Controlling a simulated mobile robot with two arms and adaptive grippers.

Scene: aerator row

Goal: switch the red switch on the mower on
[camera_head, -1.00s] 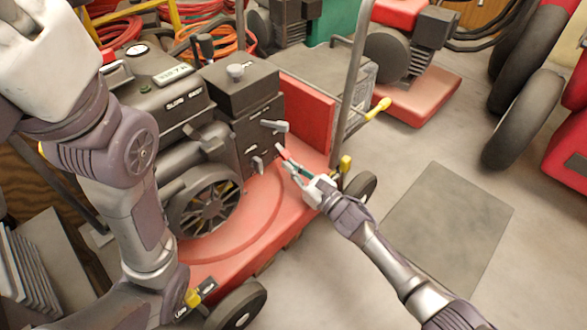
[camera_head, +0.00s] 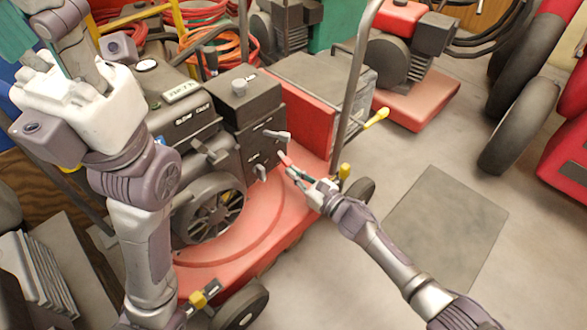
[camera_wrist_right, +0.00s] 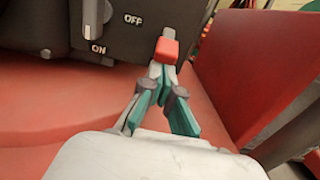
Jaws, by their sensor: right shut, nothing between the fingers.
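The red switch (camera_wrist_right: 167,46) shows in the right wrist view on the lower edge of the mower's black panel, directly in front of my right fingertips. In the head view its small red tip (camera_head: 285,159) stands out from the black engine box of the mower (camera_head: 285,205). My right gripper (camera_head: 293,172) is shut and empty, its green-and-grey fingertips (camera_wrist_right: 159,76) at the switch; I cannot tell whether they touch it. The switch's position is unclear.
A grey lever (camera_wrist_right: 93,18) with OFF and ON labels sits left of the switch. The mower's handle bar (camera_head: 352,75) rises behind my right gripper. Another red machine (camera_head: 415,95) stands behind. The floor right of the mower is clear around a grey mat (camera_head: 450,225).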

